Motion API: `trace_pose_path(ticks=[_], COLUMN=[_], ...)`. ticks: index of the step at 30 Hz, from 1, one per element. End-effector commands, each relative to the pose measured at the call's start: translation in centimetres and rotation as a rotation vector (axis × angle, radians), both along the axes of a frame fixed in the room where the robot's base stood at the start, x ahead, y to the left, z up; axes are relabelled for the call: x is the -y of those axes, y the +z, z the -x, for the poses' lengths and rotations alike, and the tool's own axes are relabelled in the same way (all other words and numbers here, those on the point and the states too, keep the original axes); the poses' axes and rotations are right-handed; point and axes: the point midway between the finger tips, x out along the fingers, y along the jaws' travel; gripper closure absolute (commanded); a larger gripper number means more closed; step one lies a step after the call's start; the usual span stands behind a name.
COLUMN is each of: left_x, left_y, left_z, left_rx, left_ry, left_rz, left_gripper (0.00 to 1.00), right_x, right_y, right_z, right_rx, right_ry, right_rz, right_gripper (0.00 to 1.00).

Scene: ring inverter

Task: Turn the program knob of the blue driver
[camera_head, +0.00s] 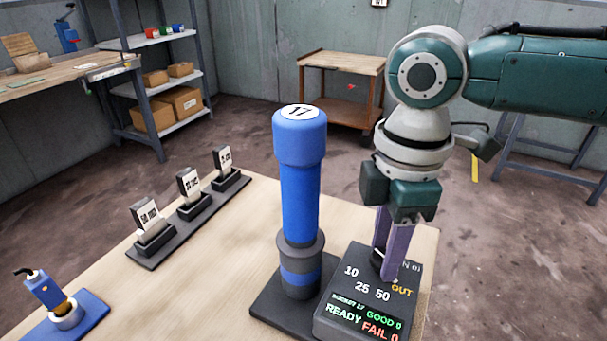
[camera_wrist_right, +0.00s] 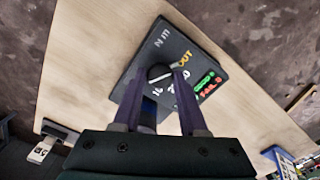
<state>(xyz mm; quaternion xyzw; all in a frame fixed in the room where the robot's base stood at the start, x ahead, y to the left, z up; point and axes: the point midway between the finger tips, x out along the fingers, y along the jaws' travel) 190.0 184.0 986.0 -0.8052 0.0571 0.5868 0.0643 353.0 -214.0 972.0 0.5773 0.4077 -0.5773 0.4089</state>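A tall blue cylinder marked 17 (camera_head: 300,190), which looks like the blue driver, stands upright on a dark base. Beside it is a dark control box (camera_head: 336,310) labelled 10, 25, 50 and OUT. Its display reads READY, GOOD 0, FAIL 0. The round black knob (camera_wrist_right: 159,73) with a light mark shows in the wrist view on the box's face; in the head view the fingers hide it. My right gripper (camera_head: 390,272) points down at the box. In the wrist view its purple fingertips (camera_wrist_right: 160,70) are apart, on either side of the knob; contact is unclear. My left gripper is out of view.
Three small dark stands with white cards (camera_head: 190,184) line the table's left side. A small blue tool (camera_head: 43,288) stands on a blue pad (camera_head: 88,313) at the front left. The wooden table (camera_head: 225,265) is bare between them and the blue cylinder.

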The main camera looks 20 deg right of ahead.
Motion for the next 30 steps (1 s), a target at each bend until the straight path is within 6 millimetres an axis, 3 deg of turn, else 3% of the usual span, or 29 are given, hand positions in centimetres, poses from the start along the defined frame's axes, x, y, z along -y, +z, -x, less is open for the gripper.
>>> trace_pose_path(ticks=[1, 10, 20, 30], left_x=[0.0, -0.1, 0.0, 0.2], left_y=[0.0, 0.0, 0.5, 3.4], left_z=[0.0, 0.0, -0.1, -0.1], left_rx=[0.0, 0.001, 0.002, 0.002], left_ry=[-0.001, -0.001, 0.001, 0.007], left_rz=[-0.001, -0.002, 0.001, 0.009], left_gripper=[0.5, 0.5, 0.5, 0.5], right_x=[0.0, 0.0, 0.0, -0.1], right_y=[0.0, 0.0, 0.2, 0.5], right_z=[0.0, 0.0, 0.0, 0.1], right_rx=[-0.001, -0.001, -0.002, -0.005], right_ry=[0.0, 0.0, -0.02, -0.205], right_rz=[0.0, 0.0, -0.002, -0.004], right_gripper=[0.68, 1.0, 1.0, 1.0])
